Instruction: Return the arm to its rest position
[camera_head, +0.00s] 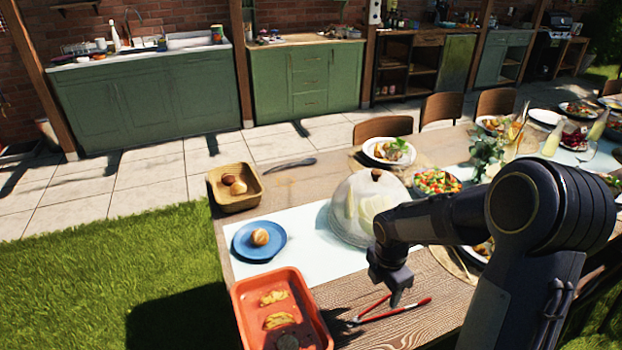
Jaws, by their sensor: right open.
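My right arm comes in from the lower right and bends over the wooden table (420,318). My right gripper (396,298) points down above the table, just over a pair of red-handled tongs (378,311) lying on the wood. It is open and holds nothing that I can see. I cannot tell whether its fingertips touch the tongs. My left arm and gripper are out of the picture.
An orange tray (242,318) with food stands at the front left. A blue plate (248,251) with a bun, a basket (229,204) with bread and a glass dome (350,205) stand behind. A salad bowl (437,184) and several dishes fill the right.

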